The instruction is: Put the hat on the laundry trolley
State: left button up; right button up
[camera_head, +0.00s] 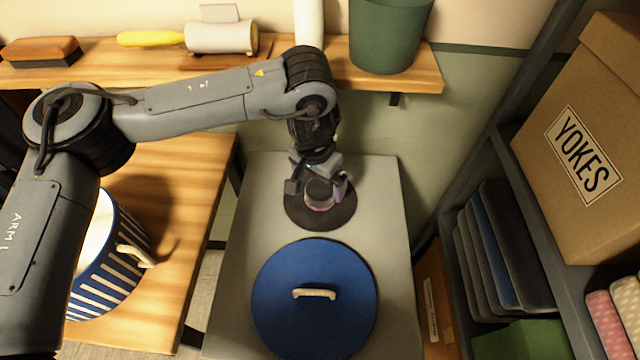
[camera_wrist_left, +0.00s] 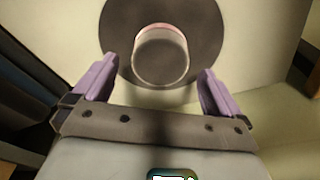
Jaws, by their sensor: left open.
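My right gripper is not in view.
A blue lid (camera_head: 315,270) lies on the grey top in front of the hat. A striped pot (camera_head: 110,265) stands on the wooden table at left. A wall shelf (camera_head: 150,80) holds a brush, lint roller and green bin (camera_head: 388,35). A rack with a YOKES box (camera_head: 590,120) borders the right.

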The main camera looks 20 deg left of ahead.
aim_at(316, 192)
pick_arm(q)
notch_tip(316, 192, up, 8)
jog(key=p, duration=0.1)
jog(key=shift+s+p, duration=0.3)
jog(key=shift+s, duration=0.15)
jog(key=shift+s+a, duration=0.1)
